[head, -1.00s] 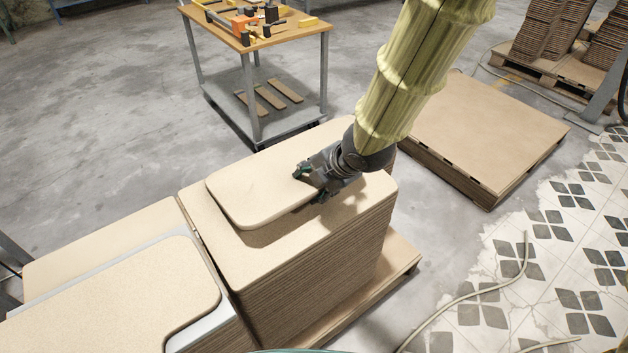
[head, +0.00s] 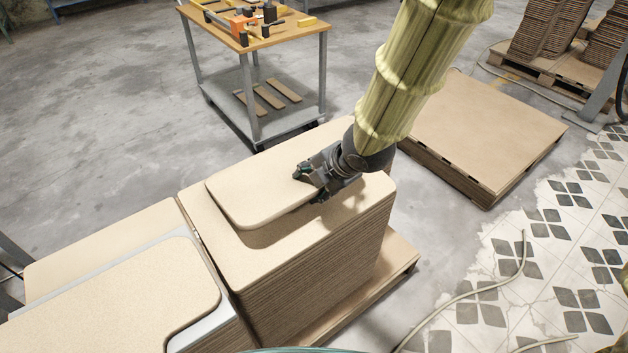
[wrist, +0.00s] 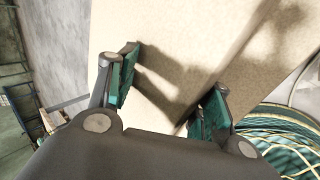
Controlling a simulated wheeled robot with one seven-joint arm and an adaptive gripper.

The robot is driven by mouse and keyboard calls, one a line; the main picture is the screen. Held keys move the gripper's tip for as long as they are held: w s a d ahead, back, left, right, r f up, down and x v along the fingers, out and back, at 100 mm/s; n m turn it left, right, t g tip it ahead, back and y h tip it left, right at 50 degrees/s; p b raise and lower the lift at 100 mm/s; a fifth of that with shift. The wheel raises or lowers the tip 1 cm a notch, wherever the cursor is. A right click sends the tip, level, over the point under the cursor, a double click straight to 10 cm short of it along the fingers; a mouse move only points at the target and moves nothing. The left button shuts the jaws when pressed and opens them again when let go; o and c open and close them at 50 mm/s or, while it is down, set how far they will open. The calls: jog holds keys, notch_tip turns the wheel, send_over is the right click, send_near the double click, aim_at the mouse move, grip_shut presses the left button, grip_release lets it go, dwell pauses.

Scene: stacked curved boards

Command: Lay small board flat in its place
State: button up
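The small board (head: 262,184) is a pale tan panel with rounded corners. It lies on top of the stack of larger boards (head: 232,262), with a shadow along its near edge. I cannot tell whether it rests fully flat. My gripper (head: 308,184) is at the small board's right-hand near edge. In the wrist view my gripper (wrist: 168,92) has its two green-padded fingers well apart, with nothing clearly held between them. The small board (wrist: 175,35) fills the area beyond the fingers, and the finger shadows fall on it.
Another stack with a curved-cornered board (head: 120,300) stands at the lower left. A tool cart (head: 262,40) stands behind. A low pallet of boards (head: 485,130) lies at the right. A hose (head: 470,292) crosses the tiled floor. Open concrete floor lies at the left back.

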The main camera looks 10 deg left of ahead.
jog(key=shift+p+v, duration=1.6)
jog(key=shift+p, duration=0.05)
dwell(2.9)
jog(key=shift+s+r, duration=0.1)
jog(key=shift+r, duration=0.25)
jog(key=p+v, duration=0.3)
jog(key=v, duration=0.1)
jog(key=shift+s+d+r, duration=0.15)
jog(key=shift+s+d, duration=0.1)
jog(key=shift+d, duration=0.05)
dwell(0.4)
jog(key=o, duration=0.6)
jog(key=shift+c, duration=0.2)
jog(key=v, duration=1.2)
